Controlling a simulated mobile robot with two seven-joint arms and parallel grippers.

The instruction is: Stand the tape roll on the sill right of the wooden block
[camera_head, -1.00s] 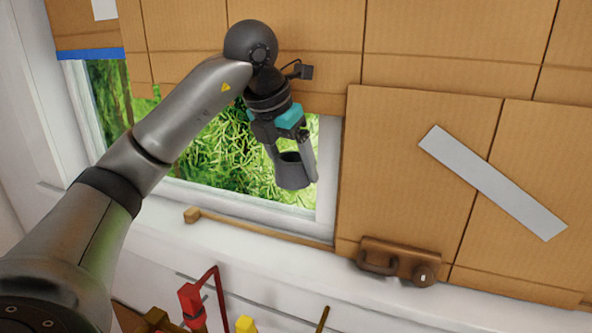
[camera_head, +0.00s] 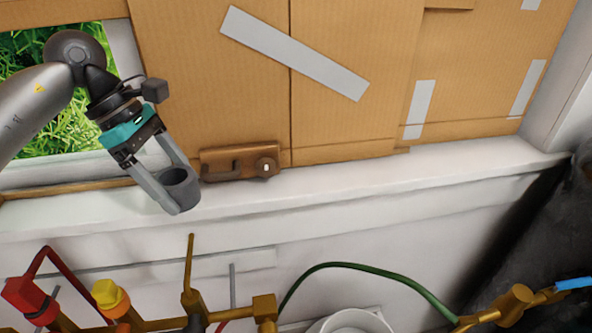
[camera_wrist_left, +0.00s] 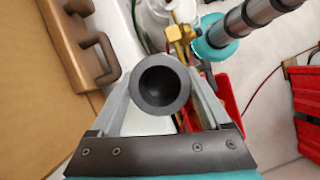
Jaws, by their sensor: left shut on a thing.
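The tape roll (camera_head: 183,192) is a dark grey ring with an open hollow centre. My left gripper (camera_head: 176,190) is shut on it, with a finger on each side. In the left wrist view the roll (camera_wrist_left: 160,61) sits between the fingertips, its hole facing the camera. In the head view it is in front of the sill (camera_head: 330,190), just left of the brown wooden block (camera_head: 225,164). Whether it touches the sill is unclear. The block carries a dark handle and a round knob, and it also shows in the left wrist view (camera_wrist_left: 66,48). My right gripper is out of view.
The sill right of the block looks clear to the corner. Cardboard panels (camera_head: 350,110) with grey tape strips rise behind it. Below are brass pipework (camera_head: 265,306), a red valve (camera_head: 28,300), a yellow valve (camera_head: 107,292) and a green hose (camera_head: 350,266).

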